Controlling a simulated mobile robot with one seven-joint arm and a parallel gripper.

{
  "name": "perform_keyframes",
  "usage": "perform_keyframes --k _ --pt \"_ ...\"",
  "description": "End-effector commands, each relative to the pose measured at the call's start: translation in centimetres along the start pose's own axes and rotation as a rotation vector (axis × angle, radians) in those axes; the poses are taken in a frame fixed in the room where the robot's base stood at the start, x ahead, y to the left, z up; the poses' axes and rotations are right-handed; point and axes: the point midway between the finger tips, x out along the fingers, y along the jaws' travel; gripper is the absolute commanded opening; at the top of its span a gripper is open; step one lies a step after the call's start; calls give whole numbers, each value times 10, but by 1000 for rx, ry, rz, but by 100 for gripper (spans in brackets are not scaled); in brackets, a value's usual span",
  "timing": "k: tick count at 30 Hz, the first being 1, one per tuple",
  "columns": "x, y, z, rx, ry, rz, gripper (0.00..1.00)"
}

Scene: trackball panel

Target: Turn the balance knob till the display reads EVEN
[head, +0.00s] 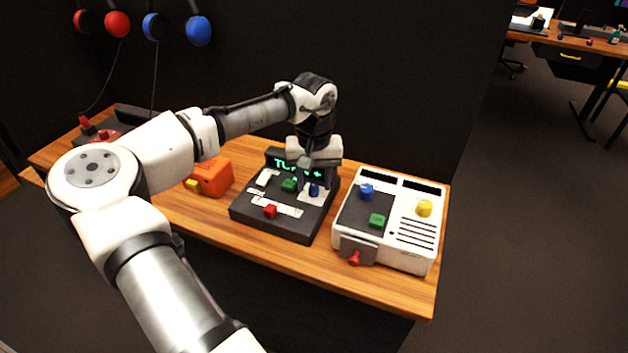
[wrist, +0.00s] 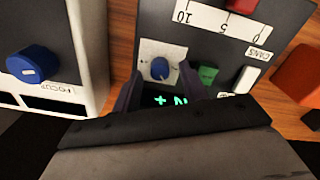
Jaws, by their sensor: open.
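The dark panel (head: 252,207) stands on the wooden table. A small blue knob (head: 314,191) on a pale plate at its right side looks like the balance knob; its label is not readable. In the wrist view the knob (wrist: 160,68) shows a pale pointer mark. My gripper (head: 317,181) is over the knob, fingers pointing down. In the wrist view the open fingers stand on either side of it, with gaps visible. The green-lit display (head: 285,163) at the panel's back shows "TU" and a plus sign; my gripper hides the middle.
A green button (head: 289,185), a red slider knob (head: 270,211) and a white switch (wrist: 247,79) are close by on the panel. A white box (head: 408,240) with knobs stands right, an orange box (head: 212,177) left. Headphones (head: 198,31) hang behind.

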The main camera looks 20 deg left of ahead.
Motion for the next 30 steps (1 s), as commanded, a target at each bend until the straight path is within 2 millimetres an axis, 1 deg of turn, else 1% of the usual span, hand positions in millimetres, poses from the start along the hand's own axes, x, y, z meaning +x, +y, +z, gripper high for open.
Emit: perform_keyframes --k 4,12,22,30 --pt "8 0 0 0 0 -1 43" --pt "9 0 0 1 1 0 43" --pt "9 0 0 1 1 0 0" --pt "7 1 0 30 -1 3 0"
